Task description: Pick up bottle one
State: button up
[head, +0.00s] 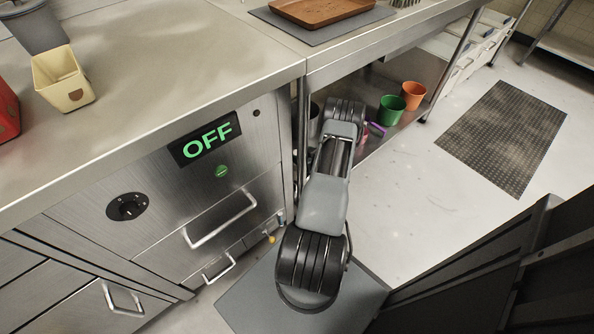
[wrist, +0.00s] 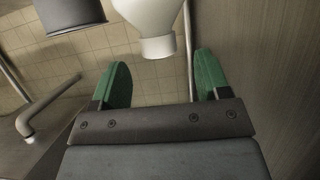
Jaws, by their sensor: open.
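A white bottle-like thing (wrist: 152,22) shows at the top middle of the wrist view, its narrower end pointing down in the picture. I cannot tell whether it is bottle one, as no label shows. My gripper (wrist: 162,64) has two green finger pads, spread wide apart with nothing held. The white thing's narrow end lies between the fingertips in the picture, with gaps on both sides. In the head view my arm reaches under the counter and hides the gripper and the white thing.
A dark cylinder (wrist: 68,12) is left of the white thing. On the lower shelf are a green cup (head: 391,110), an orange cup (head: 412,95) and a purple item (head: 377,129). The steel counter (head: 190,60) overhangs on the left. Open floor (head: 420,190) lies right.

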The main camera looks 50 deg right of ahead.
aim_at(295, 152)
jog(key=b+x, duration=0.1)
jog(key=x, duration=0.1)
jog(key=b+x, duration=0.1)
jog(key=x, duration=0.2)
jog(key=shift+s+f, duration=0.1)
jog(key=shift+f, duration=0.25)
jog(key=shift+w, duration=0.45)
jog(key=c, duration=1.2)
